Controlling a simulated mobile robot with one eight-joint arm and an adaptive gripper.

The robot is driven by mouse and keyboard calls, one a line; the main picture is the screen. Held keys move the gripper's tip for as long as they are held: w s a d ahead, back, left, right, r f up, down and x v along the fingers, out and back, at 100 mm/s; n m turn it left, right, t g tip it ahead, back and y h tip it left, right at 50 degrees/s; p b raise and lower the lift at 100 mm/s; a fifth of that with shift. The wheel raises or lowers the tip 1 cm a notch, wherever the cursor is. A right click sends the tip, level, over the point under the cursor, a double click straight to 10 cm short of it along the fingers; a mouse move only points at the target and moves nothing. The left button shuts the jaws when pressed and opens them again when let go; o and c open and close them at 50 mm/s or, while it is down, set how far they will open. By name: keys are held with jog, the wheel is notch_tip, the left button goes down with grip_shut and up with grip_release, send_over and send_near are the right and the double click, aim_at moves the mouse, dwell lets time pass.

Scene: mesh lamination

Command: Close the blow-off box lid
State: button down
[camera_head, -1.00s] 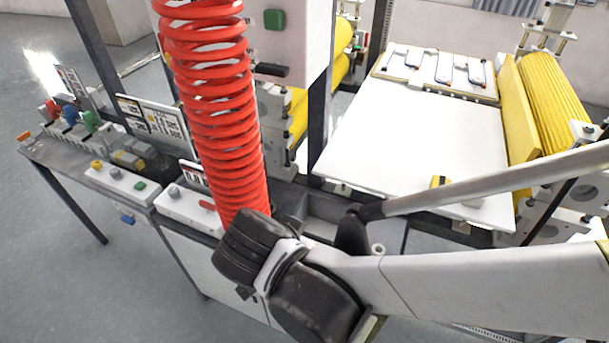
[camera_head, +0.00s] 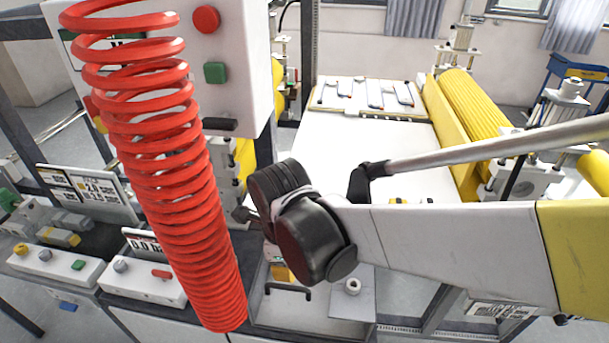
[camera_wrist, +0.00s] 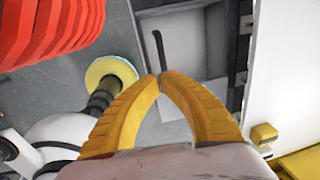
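The blow-off box appears to be the grey metal box (camera_head: 262,308) at the lower middle of the head view, below my wrist. A black bar handle (camera_head: 288,288) shows there. The handle also shows in the wrist view (camera_wrist: 158,48), over a pale grey panel (camera_wrist: 200,40). I cannot tell how far the lid stands open. In the wrist view my gripper (camera_wrist: 160,77) has its yellow fingertips together, at the near end of the handle. No grip around the handle is visible. In the head view my wrist hides most of the gripper.
A red coiled hose (camera_head: 170,170) hangs left of my arm. Control boxes (camera_head: 140,280) stand left. A white table (camera_head: 370,135) and yellow rollers (camera_head: 470,105) lie behind.

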aim_at(291, 289)
jog(key=f, duration=0.2)
jog(key=f+b, duration=0.1)
jog(key=f, duration=0.2)
jog(key=w+f+b, duration=0.1)
jog(key=f, duration=0.2)
jog(key=shift+w+f, duration=0.1)
jog(key=shift+f, duration=0.1)
jog(key=shift+s+f+b, duration=0.2)
jog(key=shift+f+b, duration=0.35)
jog(key=shift+s+f+b, duration=0.15)
jog(key=shift+f+b, duration=0.35)
jog(key=shift+r, duration=0.2)
